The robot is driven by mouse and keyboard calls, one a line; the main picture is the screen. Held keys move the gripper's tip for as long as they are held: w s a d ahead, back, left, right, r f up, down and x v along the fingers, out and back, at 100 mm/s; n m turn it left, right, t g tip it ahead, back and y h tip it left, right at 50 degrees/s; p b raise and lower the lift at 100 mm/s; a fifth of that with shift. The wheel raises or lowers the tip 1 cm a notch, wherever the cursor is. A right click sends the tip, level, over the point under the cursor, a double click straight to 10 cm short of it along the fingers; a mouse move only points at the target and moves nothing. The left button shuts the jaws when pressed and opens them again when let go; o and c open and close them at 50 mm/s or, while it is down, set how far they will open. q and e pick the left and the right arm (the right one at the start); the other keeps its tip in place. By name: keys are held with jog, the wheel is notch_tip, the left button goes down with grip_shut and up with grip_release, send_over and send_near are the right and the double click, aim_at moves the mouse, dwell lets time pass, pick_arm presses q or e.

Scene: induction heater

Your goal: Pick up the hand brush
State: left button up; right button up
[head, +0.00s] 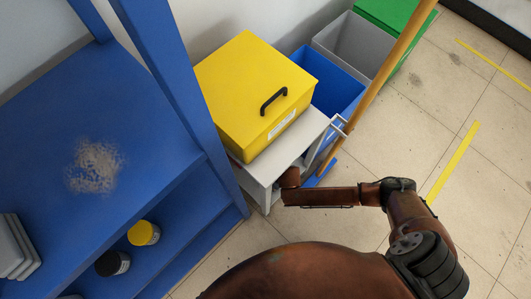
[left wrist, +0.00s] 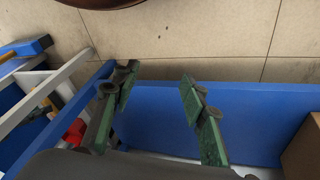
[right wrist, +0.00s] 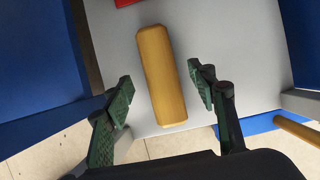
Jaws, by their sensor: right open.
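A wooden block (right wrist: 161,76), probably the hand brush's back or handle, lies on a light grey surface in the right wrist view. No bristles show. My right gripper (right wrist: 160,91) is open, with one finger on each side of the block and gaps to both. In the head view the brush and the right gripper are hidden; my right arm reaches toward the grey cart (head: 262,176). My left gripper (left wrist: 157,87) is open and empty beside a blue panel in the left wrist view, and does not show in the head view.
A yellow box (head: 245,85) with a black handle sits on the cart. A leaning wooden pole (head: 385,72) stands close to my right arm. A blue shelf unit (head: 120,130) with a dusty patch is at left. Bins stand behind; floor at right is clear.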

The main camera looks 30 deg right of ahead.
notch_tip(320, 180, down, 4)
jog(key=shift+w+a+f+b, duration=0.1)
jog(key=shift+w+b, duration=0.05)
jog(key=shift+b, duration=1.1)
jog(key=shift+w+f, duration=0.15)
jog(key=shift+w, duration=0.05)
pick_arm(q)
jog(key=w+d+f+t, duration=0.2)
jog(key=w+f, duration=0.1)
jog(key=f, duration=0.2)
jog(key=shift+w+d+t+h, duration=0.25)
jog(key=shift+w+t+h, duration=0.05)
jog(key=shift+w, duration=0.1)
pick_arm(e)
jog(key=c, duration=1.4)
pick_arm(q)
jog(key=shift+s, duration=0.1)
pick_arm(e)
jog(key=shift+o, duration=0.2)
jog(key=shift+w+r, duration=0.1)
jog(key=shift+r, duration=0.1)
